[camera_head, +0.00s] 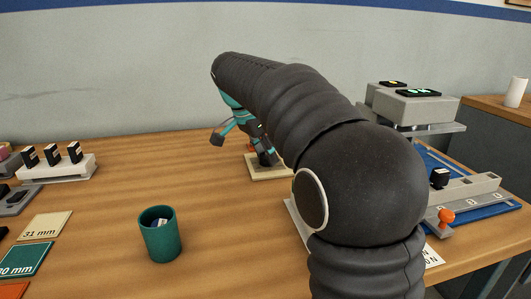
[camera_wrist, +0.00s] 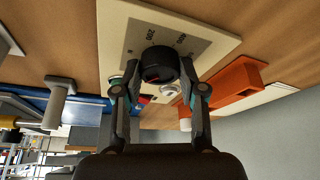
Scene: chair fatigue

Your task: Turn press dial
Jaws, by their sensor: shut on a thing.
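The press dial is a round black knob (camera_wrist: 160,62) on a cream panel (camera_wrist: 112,40) printed with "200" and "400" in the wrist view. My gripper (camera_wrist: 159,82) has a fingertip on each side of the knob and is shut on it. In the head view my gripper (camera_head: 240,137) is at the cream panel (camera_head: 270,174) in the middle of the table, mostly behind my arm. The dial's pointer cannot be made out.
An orange block-like part (camera_wrist: 232,82) lies beside the panel in the wrist view. In the head view a green cup (camera_head: 160,245) stands at front left, with labelled cards (camera_head: 47,226) further left. A grey machine (camera_head: 415,106) on a blue base stands at right.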

